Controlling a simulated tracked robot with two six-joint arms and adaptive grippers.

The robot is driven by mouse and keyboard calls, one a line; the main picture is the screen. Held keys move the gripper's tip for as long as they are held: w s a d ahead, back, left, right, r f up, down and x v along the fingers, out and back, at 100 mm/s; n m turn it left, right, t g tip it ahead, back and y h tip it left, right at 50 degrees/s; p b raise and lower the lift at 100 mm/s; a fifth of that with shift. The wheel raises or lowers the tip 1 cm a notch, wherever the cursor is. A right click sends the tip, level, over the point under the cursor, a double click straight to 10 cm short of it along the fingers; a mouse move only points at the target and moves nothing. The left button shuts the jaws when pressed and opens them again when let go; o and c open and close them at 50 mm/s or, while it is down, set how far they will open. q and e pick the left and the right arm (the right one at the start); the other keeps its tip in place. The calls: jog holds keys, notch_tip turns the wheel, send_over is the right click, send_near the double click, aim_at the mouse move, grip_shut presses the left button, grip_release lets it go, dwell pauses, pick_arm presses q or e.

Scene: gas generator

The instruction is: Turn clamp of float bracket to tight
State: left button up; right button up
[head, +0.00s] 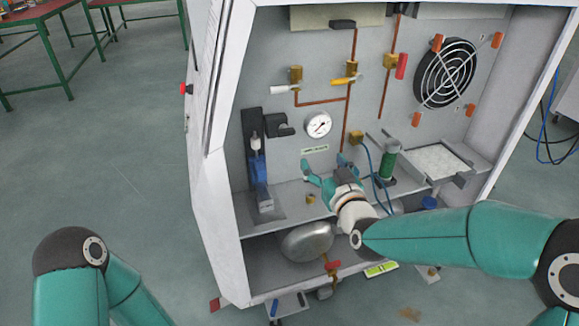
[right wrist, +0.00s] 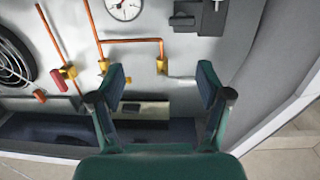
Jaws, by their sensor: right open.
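My right gripper (head: 328,172) is inside the open cabinet, in front of the back panel, with its teal fingers apart. The right wrist view also shows the gripper (right wrist: 161,84) open, with nothing between its fingers. A black upright bracket (head: 252,130) stands at the left of the panel, with a blue and white part (head: 258,165) in front of it. A black hooked piece (head: 279,125) sits just right of it, apart from my gripper. I cannot tell which part is the clamp, or how tight it is. My left gripper is out of view.
A pressure gauge (head: 318,124), copper pipes (head: 322,101) and a round fan (head: 445,72) are on the panel. A green cylinder (head: 389,160) and blue hose stand right of my gripper. A silver tank (head: 307,241) lies below the shelf. The cabinet's side wall (head: 206,200) bounds the left.

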aim_at(288, 134)
pick_arm(q)
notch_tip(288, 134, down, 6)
jog(key=b, duration=0.4)
pick_arm(e)
jog(key=shift+n+t+y, duration=0.3)
jog(key=shift+y, duration=0.3)
jog(key=a+x, duration=0.1)
jog(key=x, duration=0.4)
jog(key=a+f+x, duration=0.1)
jog(key=x, duration=0.5)
jog(key=s+a+x, duration=0.1)
jog(key=x, duration=0.4)
jog(key=shift+w+a+f, duration=0.15)
jog(key=shift+w+f, duration=0.05)
jog(key=shift+w, duration=0.1)
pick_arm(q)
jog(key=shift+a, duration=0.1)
pick_arm(e)
jog(key=c, duration=1.2)
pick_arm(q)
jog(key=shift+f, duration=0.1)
pick_arm(e)
jog(key=shift+o, duration=0.2)
